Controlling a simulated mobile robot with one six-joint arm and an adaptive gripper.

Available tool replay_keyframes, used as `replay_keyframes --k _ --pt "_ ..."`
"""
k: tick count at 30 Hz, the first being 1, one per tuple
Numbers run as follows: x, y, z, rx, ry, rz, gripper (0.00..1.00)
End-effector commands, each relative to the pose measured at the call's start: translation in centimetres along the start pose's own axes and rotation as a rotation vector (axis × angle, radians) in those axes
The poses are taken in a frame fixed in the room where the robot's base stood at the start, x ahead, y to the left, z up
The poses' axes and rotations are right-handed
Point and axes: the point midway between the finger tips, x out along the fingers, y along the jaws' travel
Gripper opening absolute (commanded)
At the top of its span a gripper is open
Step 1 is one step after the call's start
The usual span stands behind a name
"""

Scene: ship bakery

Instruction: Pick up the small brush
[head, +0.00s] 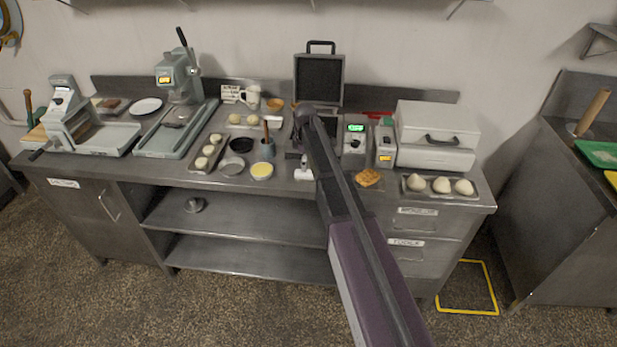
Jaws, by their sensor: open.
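My arm reaches from the lower right up over the middle of the bench. My gripper (297,138) is a small dark shape below the wrist, partly hidden by the arm, open, with nothing seen in it. I cannot clearly pick out the small brush. A brown wooden handle (266,131) stands upright in a blue-grey pot (268,149), left of my gripper; its lower end is hidden. A small pale item (303,173) lies near the bench's front edge, just below my gripper; it is too small to name surely.
The steel bench (225,188) is crowded. A yellow-filled bowl (262,171), a dark bowl (241,145) and a tray of dough balls (197,167) lie left of the arm. An open case (318,80) stands behind. A scale (355,138) and a pale box (437,128) stand right.

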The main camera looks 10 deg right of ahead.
Motion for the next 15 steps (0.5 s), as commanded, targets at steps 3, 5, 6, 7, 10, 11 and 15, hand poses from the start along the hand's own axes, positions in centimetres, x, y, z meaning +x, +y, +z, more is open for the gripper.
replay_keyframes --k 3,5,6,7,10,11,15 --pt "0.6 -0.1 0.0 0.000 0.000 0.000 0.91" --pt "1.0 -0.1 0.0 0.000 0.000 0.000 0.91" --pt "1.3 -0.1 0.1 0.000 0.000 0.000 0.91" --pt "1.5 -0.2 0.1 0.000 0.000 0.000 0.91" --pt "2.4 -0.3 0.1 0.000 0.000 0.000 0.91" --pt "2.6 -0.3 0.1 0.000 0.000 0.000 0.91" --pt "3.7 -0.4 0.2 0.000 0.000 0.000 0.91"
